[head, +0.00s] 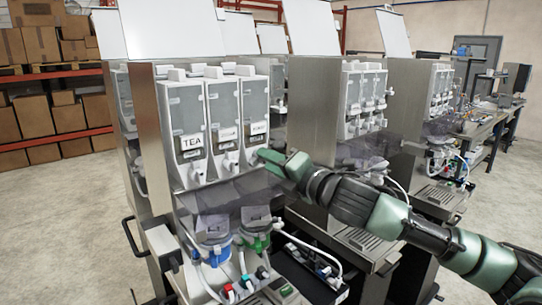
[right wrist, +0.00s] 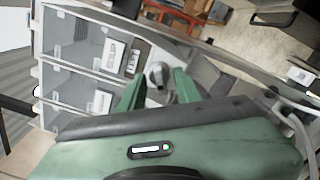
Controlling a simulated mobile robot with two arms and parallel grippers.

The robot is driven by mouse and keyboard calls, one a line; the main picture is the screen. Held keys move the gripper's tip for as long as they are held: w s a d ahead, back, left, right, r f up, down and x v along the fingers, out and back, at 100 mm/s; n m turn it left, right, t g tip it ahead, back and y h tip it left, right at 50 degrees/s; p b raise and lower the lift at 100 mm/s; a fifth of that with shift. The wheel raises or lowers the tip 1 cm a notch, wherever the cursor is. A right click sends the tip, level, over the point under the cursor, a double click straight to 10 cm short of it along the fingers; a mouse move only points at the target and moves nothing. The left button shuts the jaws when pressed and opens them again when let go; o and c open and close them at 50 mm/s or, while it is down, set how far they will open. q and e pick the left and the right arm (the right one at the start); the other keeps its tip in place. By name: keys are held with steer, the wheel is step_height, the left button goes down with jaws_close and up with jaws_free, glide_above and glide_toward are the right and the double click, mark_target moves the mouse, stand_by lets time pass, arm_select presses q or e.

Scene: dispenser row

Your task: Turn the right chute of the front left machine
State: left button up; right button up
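The front left machine (head: 143,110) holds three clear canisters in a row, the left one labelled TEA. A pale chute sticks out below each. The right chute (head: 255,156) is under the right canister (head: 255,105). My right gripper (head: 264,157) reaches in from the right, its fingertips close to this chute. In the right wrist view my green fingers (right wrist: 157,84) are apart, with a rounded grey-white chute end (right wrist: 157,73) seen between their tips. I cannot tell whether they touch it. My left gripper is not in view.
Below the canisters are mixing bowls with a blue collar (head: 213,251) and a green collar (head: 256,242), plus hoses. A second machine (head: 312,130) stands close on the right, behind my right arm. Shelves with boxes (head: 42,45) are at the far left; open floor lies before them.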

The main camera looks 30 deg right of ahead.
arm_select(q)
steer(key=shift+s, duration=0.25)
arm_select(e)
steer(key=shift+c, duration=0.6)
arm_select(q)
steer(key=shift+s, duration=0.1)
arm_select(e)
jaws_close()
steer(key=shift+m, duration=0.3)
arm_select(q)
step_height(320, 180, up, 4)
steer(key=p, duration=0.4)
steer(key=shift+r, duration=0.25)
arm_select(e)
steer(key=m, duration=2.3)
arm_select(q)
steer(key=shift+p, duration=0.3)
